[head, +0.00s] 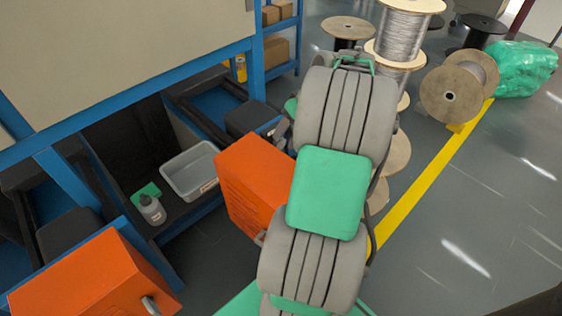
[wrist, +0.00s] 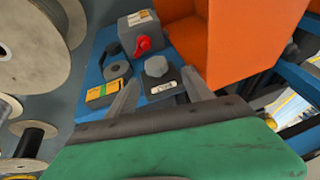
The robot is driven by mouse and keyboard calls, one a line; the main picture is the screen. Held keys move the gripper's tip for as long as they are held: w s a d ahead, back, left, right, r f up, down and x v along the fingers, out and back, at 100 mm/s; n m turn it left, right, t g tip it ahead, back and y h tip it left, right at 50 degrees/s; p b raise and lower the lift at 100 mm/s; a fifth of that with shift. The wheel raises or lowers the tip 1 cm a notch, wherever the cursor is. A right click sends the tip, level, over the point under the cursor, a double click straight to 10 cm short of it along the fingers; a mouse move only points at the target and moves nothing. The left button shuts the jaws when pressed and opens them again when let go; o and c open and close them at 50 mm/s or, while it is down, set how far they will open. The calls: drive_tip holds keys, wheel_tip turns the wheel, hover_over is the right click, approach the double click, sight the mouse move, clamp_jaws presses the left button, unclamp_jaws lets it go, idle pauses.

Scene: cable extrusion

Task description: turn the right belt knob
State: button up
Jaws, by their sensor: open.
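In the wrist view a grey faceted knob (wrist: 156,66) stands on a dark block with a white label (wrist: 162,87). The label is too small to read, so I cannot tell for certain that this is the right belt knob. My gripper (wrist: 159,77) is open, with one finger on each side of the knob in the picture. I cannot tell how far the fingertips are from it, and no contact shows. In the head view my arm hides the gripper and this knob.
Near the knob are a red switch (wrist: 143,44) on a grey box, a black roll (wrist: 117,68) and a yellow-green block (wrist: 103,93). An orange housing (wrist: 240,40) rises close by; it also shows in the head view (head: 250,180).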

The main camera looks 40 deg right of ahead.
sight(282, 139)
drive_tip(key=b+x, duration=0.1)
drive_tip(key=x, duration=0.4)
drive_tip(key=b+x, duration=0.1)
drive_tip(key=x, duration=0.2)
drive_tip(key=shift+s+d+b, duration=0.1)
drive_tip(key=shift+d+b, duration=0.2)
drive_tip(key=shift+d, duration=0.05)
drive_tip(key=shift+c, duration=0.3)
clamp_jaws()
drive_tip(key=shift+r+p, duration=0.2)
drive_tip(key=shift+p, duration=0.5)
